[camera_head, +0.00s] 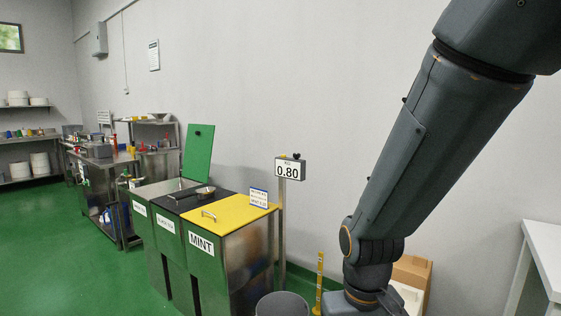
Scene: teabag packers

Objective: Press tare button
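A scale display (290,169) reading "KG 0.80" stands on a thin metal post (282,235) by the wall, right of the bins. A small dark knob (296,156) shows at its upper edge; I cannot tell whether it is the tare button. No button marked tare can be made out. My arm comes down from the top right, right of the display and apart from it in the picture. Its wrist is at the bottom edge, and my gripper is out of view below.
A bin labelled MINT with a yellow lid (232,213) stands left of the post, beside others with black and open green (198,150) lids. A grey bucket (282,305), a yellow upright (320,284) and a cardboard box (412,270) are low. The green floor at left is clear.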

